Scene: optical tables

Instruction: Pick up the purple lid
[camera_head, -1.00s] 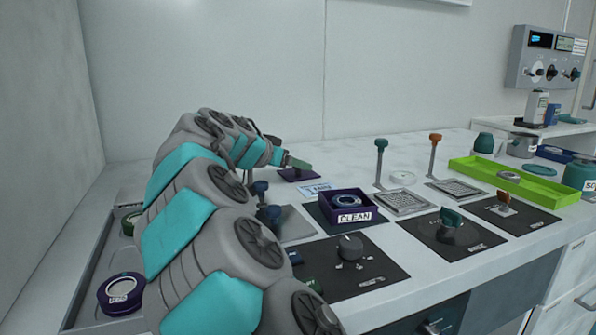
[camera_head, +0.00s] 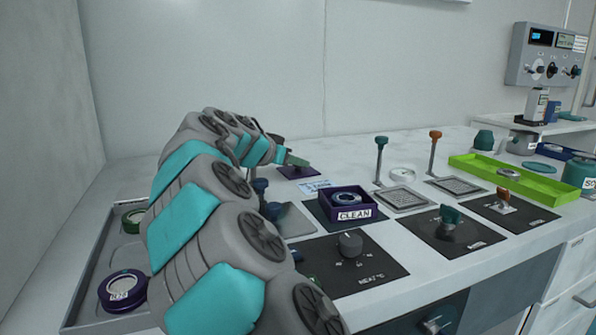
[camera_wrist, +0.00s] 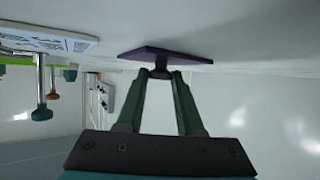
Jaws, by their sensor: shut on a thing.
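The purple lid (camera_head: 298,173) is a flat square plate with a small dark knob, at the back of the bench in the head view. My gripper (camera_head: 301,162) is at its top. In the wrist view my gripper's green fingers (camera_wrist: 160,74) are shut on the knob of the purple lid (camera_wrist: 190,57). The lid is at or very near the white bench surface; I cannot tell whether it touches it. My arm hides part of the bench in the head view.
A purple box (camera_head: 348,204) marked CLEAN holds a ring, on a dark mat to the right of the lid. Posts with teal (camera_head: 380,150) and orange (camera_head: 434,145) knobs stand beyond it. A green tray (camera_head: 515,180) is at right. A grey tray (camera_head: 90,285) holds round pieces at left.

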